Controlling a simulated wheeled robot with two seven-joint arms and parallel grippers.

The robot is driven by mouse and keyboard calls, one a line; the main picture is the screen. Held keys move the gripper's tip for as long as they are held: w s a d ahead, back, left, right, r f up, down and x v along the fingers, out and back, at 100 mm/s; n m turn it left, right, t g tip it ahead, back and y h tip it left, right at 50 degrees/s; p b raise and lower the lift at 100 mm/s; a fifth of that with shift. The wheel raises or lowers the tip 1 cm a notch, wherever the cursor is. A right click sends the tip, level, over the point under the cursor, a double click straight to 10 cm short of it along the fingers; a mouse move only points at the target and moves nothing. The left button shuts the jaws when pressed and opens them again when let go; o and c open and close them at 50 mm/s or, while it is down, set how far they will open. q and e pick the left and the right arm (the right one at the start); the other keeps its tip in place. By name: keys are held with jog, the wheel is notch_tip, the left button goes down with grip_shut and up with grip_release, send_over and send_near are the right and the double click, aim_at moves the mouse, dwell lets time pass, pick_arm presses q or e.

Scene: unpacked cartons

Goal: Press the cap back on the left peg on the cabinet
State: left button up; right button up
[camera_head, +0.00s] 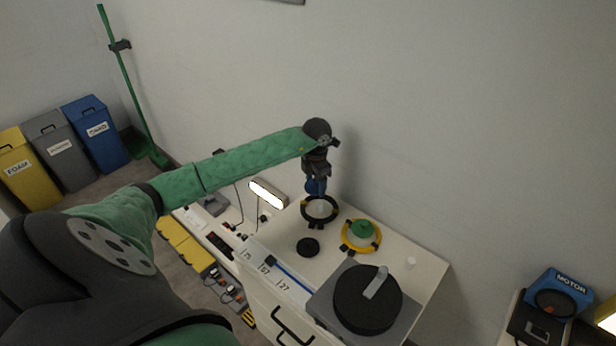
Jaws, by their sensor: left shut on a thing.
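My left gripper (316,184) reaches over the cabinet (424,277) from the left and points down. It is shut on a small blue cap (315,189). The blue cap is right above the left peg (320,206), which is whitish and stands inside a black ring (306,216). Whether cap and peg touch I cannot tell from this angle. To the right, a green cap (362,229) sits inside a yellow ring (347,245). My right gripper is not in view.
A black knob-like piece (308,247) lies in front of the rings. A grey box with a black disc (366,300) stands at the cabinet's front. A small white peg (411,263) is at the right. A lit lamp (268,193) is left of the cabinet; the wall is close behind.

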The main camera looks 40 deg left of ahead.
aim_at(319, 203)
pick_arm(q)
jog(key=shift+w+d+r+n+p, duration=0.1)
jog(key=shift+w+d+n+p, duration=0.3)
jog(key=shift+w+p, duration=0.35)
jog(key=shift+d+f, duration=0.1)
jog(key=shift+f, duration=0.15)
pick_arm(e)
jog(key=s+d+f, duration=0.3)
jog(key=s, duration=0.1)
pick_arm(q)
jog(key=shift+f, duration=1.05)
notch_tip(319, 203, down, 2)
jog(key=shift+f+b, duration=0.1)
jog(key=shift+b, duration=0.25)
jog(key=shift+f+b, duration=0.3)
jog(key=shift+b, duration=0.1)
jog(key=shift+f+b, duration=0.4)
jog(key=shift+f, duration=0.15)
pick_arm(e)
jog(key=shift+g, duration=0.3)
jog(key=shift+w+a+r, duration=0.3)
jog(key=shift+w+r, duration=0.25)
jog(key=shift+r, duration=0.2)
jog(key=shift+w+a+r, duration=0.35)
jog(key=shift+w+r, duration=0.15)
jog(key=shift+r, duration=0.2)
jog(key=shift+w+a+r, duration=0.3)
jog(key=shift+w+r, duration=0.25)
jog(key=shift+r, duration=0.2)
